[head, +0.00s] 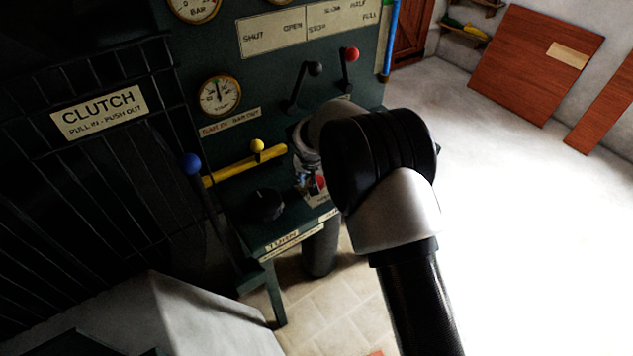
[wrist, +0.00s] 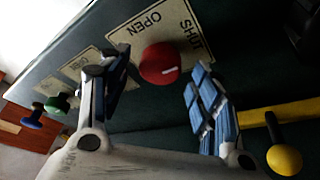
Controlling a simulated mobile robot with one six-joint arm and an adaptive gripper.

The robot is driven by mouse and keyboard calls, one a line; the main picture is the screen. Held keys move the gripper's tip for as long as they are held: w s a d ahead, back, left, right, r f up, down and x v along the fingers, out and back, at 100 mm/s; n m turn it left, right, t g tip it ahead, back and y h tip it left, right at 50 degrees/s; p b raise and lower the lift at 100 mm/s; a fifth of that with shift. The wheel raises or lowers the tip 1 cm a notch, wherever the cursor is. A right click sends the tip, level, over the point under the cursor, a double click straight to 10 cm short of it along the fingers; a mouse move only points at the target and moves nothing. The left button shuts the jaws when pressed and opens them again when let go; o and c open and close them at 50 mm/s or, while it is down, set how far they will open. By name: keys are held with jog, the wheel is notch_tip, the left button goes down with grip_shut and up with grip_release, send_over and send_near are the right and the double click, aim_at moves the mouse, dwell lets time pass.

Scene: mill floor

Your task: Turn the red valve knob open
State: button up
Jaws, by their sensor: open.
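The red valve knob (wrist: 160,63) shows in the wrist view on a dark green panel. It is round, with a short white mark pointing to the right in the picture. A cream plate (wrist: 138,27) behind it reads OPEN to its upper left and SHUT to its right. My gripper (wrist: 156,72) is open and empty, with one blue-padded finger on each side of the knob. I cannot tell whether either finger touches it. In the head view my wrist hides most of the gripper, and only a small patch of red shows beside it.
A yellow bar with a yellow ball (wrist: 284,160) lies close to my right finger. Green (wrist: 57,103) and blue (wrist: 33,120) knobs are at the left. The head view shows a black knob (head: 265,205), a blue-topped lever (head: 192,165), two upper levers and open floor at right.

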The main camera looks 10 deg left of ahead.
jog(key=shift+w+f, duration=0.2)
jog(key=shift+f, duration=0.25)
jog(key=c, duration=1)
jog(key=shift+c, duration=0.2)
